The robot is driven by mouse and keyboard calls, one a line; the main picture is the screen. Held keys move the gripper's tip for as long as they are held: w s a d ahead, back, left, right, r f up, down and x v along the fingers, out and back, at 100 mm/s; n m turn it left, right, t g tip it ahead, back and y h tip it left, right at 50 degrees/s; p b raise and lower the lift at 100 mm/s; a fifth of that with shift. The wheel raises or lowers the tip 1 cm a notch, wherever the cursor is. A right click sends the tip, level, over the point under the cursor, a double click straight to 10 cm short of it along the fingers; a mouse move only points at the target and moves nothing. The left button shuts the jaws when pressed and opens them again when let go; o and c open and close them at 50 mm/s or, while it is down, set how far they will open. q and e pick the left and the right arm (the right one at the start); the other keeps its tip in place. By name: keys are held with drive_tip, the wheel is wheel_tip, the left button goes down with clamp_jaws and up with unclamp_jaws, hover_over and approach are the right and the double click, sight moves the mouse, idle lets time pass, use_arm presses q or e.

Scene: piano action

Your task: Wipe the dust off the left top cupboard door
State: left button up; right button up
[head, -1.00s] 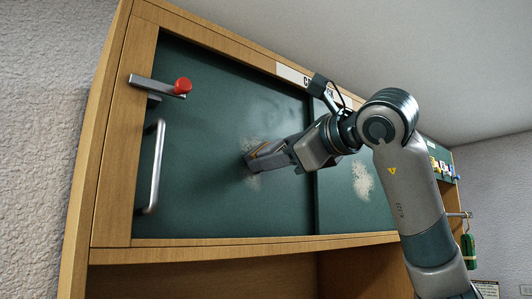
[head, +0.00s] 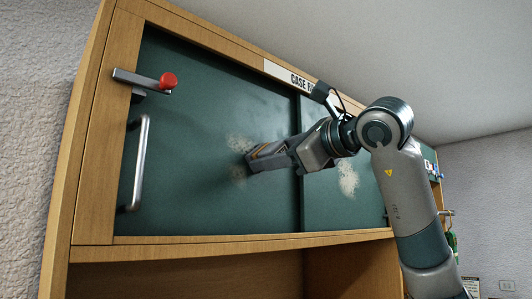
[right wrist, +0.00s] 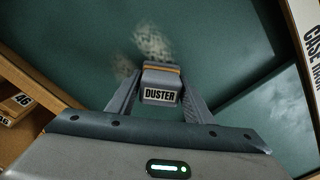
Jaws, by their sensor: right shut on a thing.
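The left top cupboard door (head: 190,120) is a dark green panel in a wooden frame, closed, with a metal bar handle (head: 138,163) at its left. A pale, speckled dust patch (head: 238,143) lies on its right half, with a fainter part (head: 238,173) below. My right gripper (head: 262,155) is shut on the duster, a grey block labelled DUSTER (right wrist: 160,85), at the right edge of this patch. The dust (right wrist: 152,45) shows just beyond the duster in the right wrist view. I cannot tell whether the duster touches the door. My left gripper is out of view.
A metal latch with a red knob (head: 168,81) sticks out at the door's upper left. The neighbouring green door (head: 325,205) on the right has its own dust patch (head: 348,179). A white label strip (head: 290,75) sits on the top frame. Open shelving lies below.

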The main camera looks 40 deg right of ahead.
drive_tip(key=shift+d, duration=0.25)
drive_tip(key=d, duration=0.3)
drive_tip(key=shift+w+d+p, duration=0.2)
drive_tip(key=shift+d+p, duration=0.05)
drive_tip(key=shift+p, duration=0.1)
idle(0.3)
drive_tip(key=shift+r, duration=0.15)
drive_tip(key=shift+r+p, duration=0.75)
drive_tip(key=shift+p, duration=0.1)
drive_tip(key=shift+s+a, duration=0.15)
drive_tip(key=shift+a, duration=1.75)
drive_tip(key=shift+a, duration=0.15)
